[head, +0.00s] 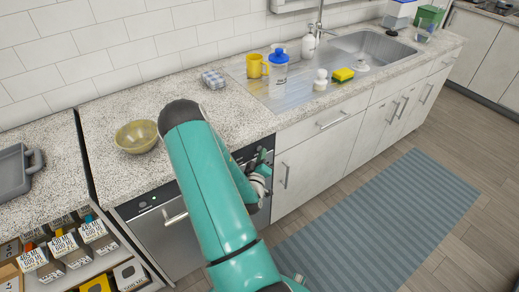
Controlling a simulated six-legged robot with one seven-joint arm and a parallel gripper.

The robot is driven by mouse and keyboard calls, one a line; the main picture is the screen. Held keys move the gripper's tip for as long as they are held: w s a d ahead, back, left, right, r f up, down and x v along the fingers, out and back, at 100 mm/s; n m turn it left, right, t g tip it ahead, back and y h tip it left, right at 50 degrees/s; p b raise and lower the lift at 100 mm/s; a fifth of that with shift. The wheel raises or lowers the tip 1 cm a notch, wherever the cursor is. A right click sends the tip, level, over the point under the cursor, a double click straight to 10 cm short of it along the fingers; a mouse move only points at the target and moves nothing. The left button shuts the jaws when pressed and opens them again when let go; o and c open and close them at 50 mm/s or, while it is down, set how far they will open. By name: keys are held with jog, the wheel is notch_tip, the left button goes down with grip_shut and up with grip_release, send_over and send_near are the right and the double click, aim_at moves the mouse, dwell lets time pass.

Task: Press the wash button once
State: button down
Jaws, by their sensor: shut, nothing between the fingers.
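A built-in dishwasher (181,239) with a silver front stands under the speckled counter in the head view. Its dark control strip shows left of my arm with a small light on it, and again at right near my gripper. I cannot make out the wash button; it may be too small or hidden behind my arm. My teal arm crosses the middle of the picture and covers much of the dishwasher front. My gripper (264,180) is shut and empty, close to the right end of the dishwasher front. Whether it touches the front cannot be told.
A yellow-green bowl (137,136) sits on the counter above the dishwasher. A yellow mug (256,66), a blue-lidded bottle (279,75) and a sponge (343,75) stand by the sink. Shelves (77,262) of labelled goods are at left. The floor around the blue mat (380,225) is clear.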

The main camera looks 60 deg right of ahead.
jog(key=shift+w+d, duration=0.15)
jog(key=shift+w, duration=0.25)
dwell(0.3)
jog(key=shift+s, duration=0.15)
jog(key=shift+s+a, duration=0.35)
jog(key=shift+s, duration=0.25)
jog(key=shift+s+a, duration=0.4)
jog(key=shift+s, duration=0.35)
jog(key=shift+s+a, duration=0.35)
jog(key=shift+s, duration=0.45)
jog(key=shift+s+a, duration=0.4)
jog(key=shift+s, duration=0.35)
